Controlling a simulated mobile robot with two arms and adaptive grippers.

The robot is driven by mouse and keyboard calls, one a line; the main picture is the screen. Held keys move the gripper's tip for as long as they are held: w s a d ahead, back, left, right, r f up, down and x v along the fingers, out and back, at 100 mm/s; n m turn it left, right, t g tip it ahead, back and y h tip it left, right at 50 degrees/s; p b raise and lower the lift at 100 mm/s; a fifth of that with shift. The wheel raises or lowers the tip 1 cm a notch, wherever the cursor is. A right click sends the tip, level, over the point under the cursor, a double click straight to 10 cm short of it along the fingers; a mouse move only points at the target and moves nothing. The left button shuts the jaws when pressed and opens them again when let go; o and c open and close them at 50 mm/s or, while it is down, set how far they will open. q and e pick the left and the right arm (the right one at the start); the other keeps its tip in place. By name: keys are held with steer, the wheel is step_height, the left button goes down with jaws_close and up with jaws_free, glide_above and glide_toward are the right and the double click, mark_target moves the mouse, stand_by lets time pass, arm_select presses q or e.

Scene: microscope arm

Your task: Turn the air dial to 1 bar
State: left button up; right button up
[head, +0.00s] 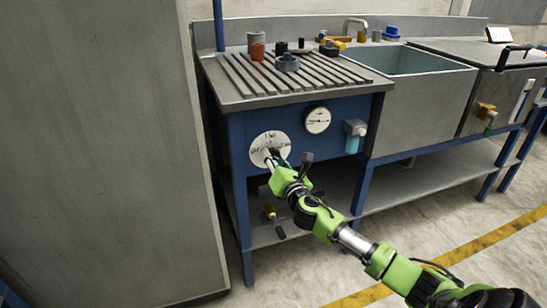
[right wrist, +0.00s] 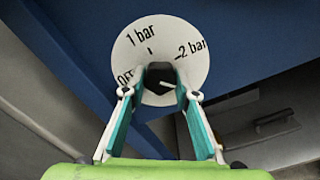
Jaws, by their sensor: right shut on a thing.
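The air dial's white round plate (head: 262,148) is on the blue front panel of the bench in the head view. In the right wrist view the plate (right wrist: 188,35) reads OFF at left, 1 bar at upper left and 2 bar at right. The dark knob (right wrist: 158,76) is at its centre, with a short pale mark on its right part. My right gripper (right wrist: 160,94) is shut on the knob, one finger on each side; it also shows in the head view (head: 275,160), covering the knob. My left gripper is not in view.
A pressure gauge (head: 317,120) is right of the dial, and a filter with a blue bowl (head: 354,136) is further right. Several small parts stand on the slatted bench top (head: 240,88). A tall grey cabinet (head: 110,150) is close on the left.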

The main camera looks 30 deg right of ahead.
steer(key=m, duration=0.4)
steer(key=shift+r+m+p, duration=0.1)
steer(key=shift+m+p, duration=0.2)
steer(key=m+p, duration=0.1)
steer(key=m, duration=0.4)
steer(key=shift+r, duration=0.15)
steer(key=shift+m, duration=0.5)
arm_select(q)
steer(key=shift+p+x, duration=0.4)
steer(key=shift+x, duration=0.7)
arm_select(e)
steer(key=shift+m, duration=1.1)
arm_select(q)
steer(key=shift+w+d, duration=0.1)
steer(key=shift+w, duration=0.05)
arm_select(e)
steer(key=o, duration=1.1)
steer(key=shift+a, duration=0.1)
